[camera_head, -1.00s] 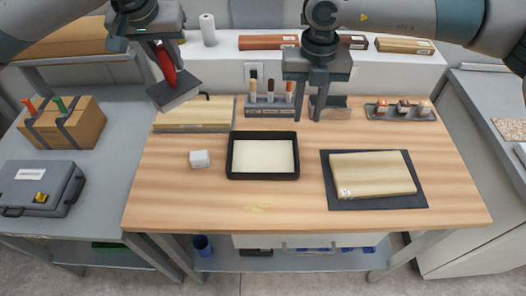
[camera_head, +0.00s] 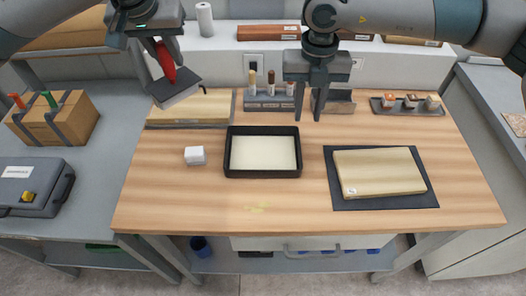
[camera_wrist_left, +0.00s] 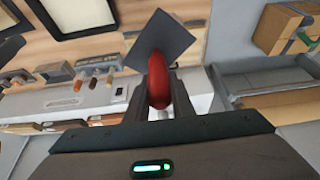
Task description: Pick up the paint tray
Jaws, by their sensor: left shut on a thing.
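The paint tray (camera_head: 262,173) is a black rectangular tray with a cream inside, flat on the middle of the wooden worktable. Its edge also shows at the top left of the left wrist view. My left gripper (camera_head: 168,62) is shut on the red handle of a flat grey-bladed tool (camera_head: 178,92). It holds the tool above the back left of the table, apart from the tray. In the left wrist view the red handle (camera_wrist_left: 158,82) is between the fingers. My right gripper (camera_head: 309,116) points down with its fingers apart and empty, behind and right of the tray.
A white block (camera_head: 195,156) sits left of the tray. A wooden board (camera_head: 385,172) lies on a dark mat (camera_head: 342,202) at right. Behind are a holder with brushes (camera_head: 270,104), another board (camera_head: 188,122) and a rack of small jars (camera_head: 407,108). The table's front is clear.

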